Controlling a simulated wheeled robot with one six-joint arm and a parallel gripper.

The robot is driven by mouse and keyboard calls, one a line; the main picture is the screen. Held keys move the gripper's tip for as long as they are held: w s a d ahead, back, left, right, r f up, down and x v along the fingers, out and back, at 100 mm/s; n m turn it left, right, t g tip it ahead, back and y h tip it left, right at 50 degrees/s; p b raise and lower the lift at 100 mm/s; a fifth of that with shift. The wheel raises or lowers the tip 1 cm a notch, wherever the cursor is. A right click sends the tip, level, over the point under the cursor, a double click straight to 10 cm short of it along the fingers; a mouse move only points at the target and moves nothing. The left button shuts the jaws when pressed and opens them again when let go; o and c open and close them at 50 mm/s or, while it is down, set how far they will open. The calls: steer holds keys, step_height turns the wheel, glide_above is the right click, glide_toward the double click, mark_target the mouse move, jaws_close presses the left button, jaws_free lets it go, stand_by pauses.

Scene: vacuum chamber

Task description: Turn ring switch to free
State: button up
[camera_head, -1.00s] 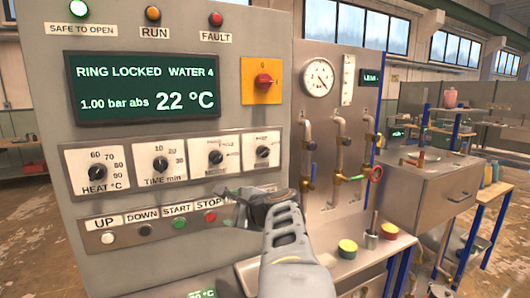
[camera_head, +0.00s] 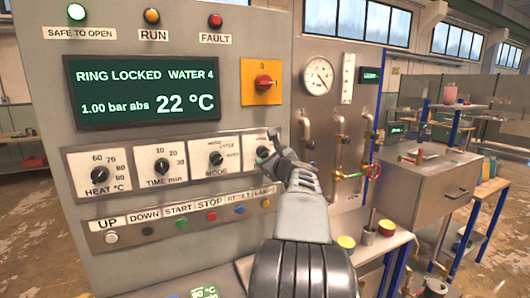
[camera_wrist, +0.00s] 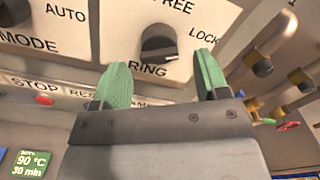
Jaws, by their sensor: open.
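The ring switch (camera_wrist: 158,44) is a black knob on a white plate marked FREE, LOCK and RING in the wrist view. Its white pointer line points toward LOCK at the right. In the head view the ring switch (camera_head: 263,152) is the rightmost knob of the row, partly covered by my gripper. My gripper (camera_wrist: 160,72) is open and empty, its two green fingers short of the knob and to either side below it. In the head view my gripper (camera_head: 283,150) is at the panel's right edge. The display (camera_head: 145,90) reads RING LOCKED.
The mode knob (camera_head: 216,158) sits just left. A row of push buttons (camera_head: 180,224) runs below. Pipes and valves with a red handwheel (camera_head: 374,171) stand to the right. A yellow plate with a red switch (camera_head: 263,82) is above.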

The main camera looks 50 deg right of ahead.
mark_target(266, 155)
steer(key=shift+p+x, duration=0.35)
steer(key=shift+x, duration=1.25)
steer(key=shift+f, duration=0.1)
steer(key=c, duration=0.9)
